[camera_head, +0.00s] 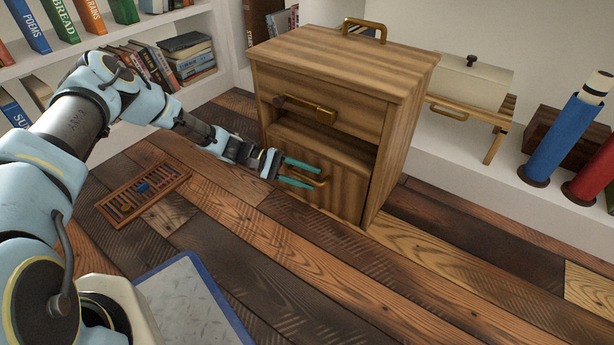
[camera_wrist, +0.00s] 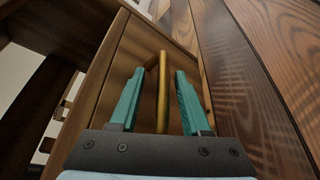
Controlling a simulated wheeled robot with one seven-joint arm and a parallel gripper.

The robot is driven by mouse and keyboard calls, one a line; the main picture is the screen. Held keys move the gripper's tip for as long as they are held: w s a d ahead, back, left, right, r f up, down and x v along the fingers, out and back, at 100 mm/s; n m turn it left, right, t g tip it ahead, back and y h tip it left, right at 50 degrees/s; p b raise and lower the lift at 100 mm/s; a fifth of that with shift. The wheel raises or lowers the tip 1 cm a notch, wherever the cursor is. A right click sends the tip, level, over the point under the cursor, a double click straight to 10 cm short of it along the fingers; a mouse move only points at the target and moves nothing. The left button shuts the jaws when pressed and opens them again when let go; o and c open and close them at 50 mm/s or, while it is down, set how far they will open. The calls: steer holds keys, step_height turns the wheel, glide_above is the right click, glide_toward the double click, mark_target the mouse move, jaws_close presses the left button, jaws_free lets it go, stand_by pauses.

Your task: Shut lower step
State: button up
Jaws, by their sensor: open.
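The lower step is the wooden lower front (camera_head: 343,195) of a striped wooden cabinet (camera_head: 405,110), with a brass bar handle (camera_head: 323,182). A dark gap shows above its top edge, so it looks partly open; how far is hard to tell. My gripper (camera_head: 316,178) is open at this handle, its two teal fingers above and below the bar. In the wrist view, the handle (camera_wrist: 162,95) stands between the spread fingers of my gripper (camera_wrist: 160,74), with a gap on each side. The lower front (camera_wrist: 135,55) lies just behind it.
An upper drawer front (camera_head: 325,101) has its own brass handle. An abacus-like frame (camera_head: 142,193) lies on the plank floor. Bookshelves stand at the left, and a ledge with a white box (camera_head: 470,82) and a blue roll (camera_head: 552,138) at the right. Floor before the cabinet is clear.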

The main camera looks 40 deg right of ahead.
steer(key=p+v, duration=0.3)
steer(key=v, duration=0.7)
steer(key=shift+w+a, duration=0.25)
steer(key=shift+w, duration=0.05)
steer(key=w+a+r+t+y+p, duration=0.3)
steer(key=a+r+t+p, duration=0.1)
steer(key=a+r, duration=0.7)
steer(key=w+a+r+t+y+p, duration=0.2)
steer(key=a+r+t+y+p, duration=0.15)
steer(key=a+r, duration=0.75)
steer(key=s+a+r+n+t+y+p, duration=0.1)
steer(key=s+a+r+n+t+p, duration=0.2)
steer(key=a+r, duration=0.55)
steer(key=s+a+r+t+y+p, duration=0.15)
steer(key=s+a+r+t, duration=0.25)
steer(key=a+r, duration=0.5)
step_height(320, 180, up, 37)
steer(key=a+p, duration=0.1)
steer(key=p, duration=3.7)
steer(key=shift+a+h, duration=0.2)
steer(key=shift+h, duration=0.1)
